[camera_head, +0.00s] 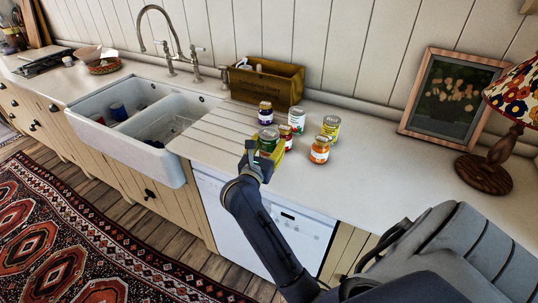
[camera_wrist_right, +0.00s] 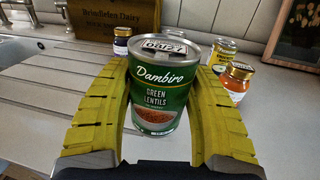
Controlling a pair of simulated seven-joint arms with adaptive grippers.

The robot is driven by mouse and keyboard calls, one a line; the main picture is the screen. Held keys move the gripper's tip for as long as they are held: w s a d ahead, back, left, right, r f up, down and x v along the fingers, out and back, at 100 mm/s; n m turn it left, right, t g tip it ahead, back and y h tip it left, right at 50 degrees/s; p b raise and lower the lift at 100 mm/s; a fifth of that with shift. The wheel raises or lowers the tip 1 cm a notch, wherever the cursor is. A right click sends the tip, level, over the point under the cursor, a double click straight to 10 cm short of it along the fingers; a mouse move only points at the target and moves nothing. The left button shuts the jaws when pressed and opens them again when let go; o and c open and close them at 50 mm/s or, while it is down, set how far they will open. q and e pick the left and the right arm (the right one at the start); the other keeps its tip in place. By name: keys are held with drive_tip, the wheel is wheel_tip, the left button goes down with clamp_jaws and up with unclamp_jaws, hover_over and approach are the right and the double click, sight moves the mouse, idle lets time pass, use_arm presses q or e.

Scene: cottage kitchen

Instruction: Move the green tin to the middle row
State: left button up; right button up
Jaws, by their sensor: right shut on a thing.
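The green tin (camera_head: 268,138), labelled green lentils, is between the yellow fingers of my right gripper (camera_head: 264,150) near the counter's front edge. In the right wrist view the fingers (camera_wrist_right: 160,110) press on both sides of the upright tin (camera_wrist_right: 160,85). I cannot tell whether its base touches the counter. Beyond it stand a dark-lidded jar (camera_head: 265,113), a white-and-red tin (camera_head: 297,120), a yellow tin (camera_head: 331,127), a red jar (camera_head: 286,138) and an orange jar (camera_head: 320,150). The red jar is close beside the green tin. My left gripper is not in view.
A wooden crate (camera_head: 266,85) stands behind the jars against the wall. A double sink (camera_head: 150,112) is to the left, with ribbed drainer grooves beside it. A framed picture (camera_head: 452,95) and a lamp (camera_head: 490,170) stand at the right. The counter (camera_head: 395,180) between is clear.

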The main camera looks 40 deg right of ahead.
sight(269, 155)
drive_tip(key=shift+f, duration=2.2)
drive_tip(key=shift+f, duration=0.1)
drive_tip(key=o, duration=1.5)
drive_tip(key=shift+f, duration=0.1)
drive_tip(key=shift+c, duration=0.2)
